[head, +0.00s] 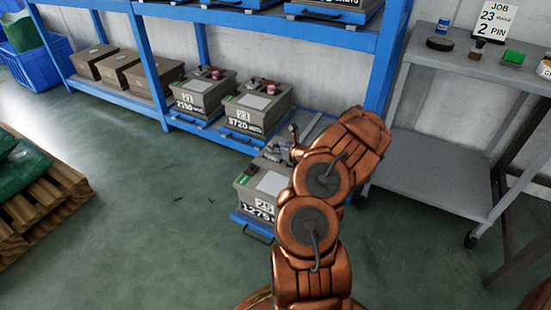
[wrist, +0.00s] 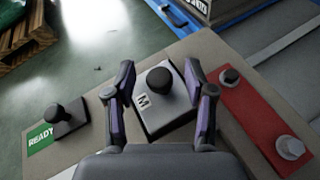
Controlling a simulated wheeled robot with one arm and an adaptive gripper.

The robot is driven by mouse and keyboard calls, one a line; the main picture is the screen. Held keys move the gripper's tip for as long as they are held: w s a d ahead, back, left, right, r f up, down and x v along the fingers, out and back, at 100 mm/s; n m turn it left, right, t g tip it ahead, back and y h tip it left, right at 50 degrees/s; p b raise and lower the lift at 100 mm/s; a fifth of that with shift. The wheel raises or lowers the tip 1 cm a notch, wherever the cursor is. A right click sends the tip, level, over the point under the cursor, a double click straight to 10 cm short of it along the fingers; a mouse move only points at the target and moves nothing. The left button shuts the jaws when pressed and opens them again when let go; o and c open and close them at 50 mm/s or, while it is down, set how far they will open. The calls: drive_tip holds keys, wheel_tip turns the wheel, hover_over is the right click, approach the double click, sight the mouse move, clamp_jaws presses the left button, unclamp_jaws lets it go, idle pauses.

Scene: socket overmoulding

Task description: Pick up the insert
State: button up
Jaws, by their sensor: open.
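In the wrist view a grey block marked M (wrist: 150,118) with a round black knob (wrist: 158,79) on top sits on a tan-grey box (wrist: 85,150). It looks like the insert, though no label names it so. My gripper (wrist: 160,74) is open, with one finger on each side of the knob and block. I cannot tell the height of the fingertips over the block.
On the box top, a black knobbed piece by a green READY label (wrist: 40,138) lies left, and a red plate (wrist: 255,120) with two knobs right. Similar boxes (head: 200,92) fill the blue shelf behind. A grey cart (head: 430,165) stands right.

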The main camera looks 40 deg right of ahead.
drive_tip(key=shift+w, duration=0.1)
clamp_jaws()
idle(0.4)
idle(0.3)
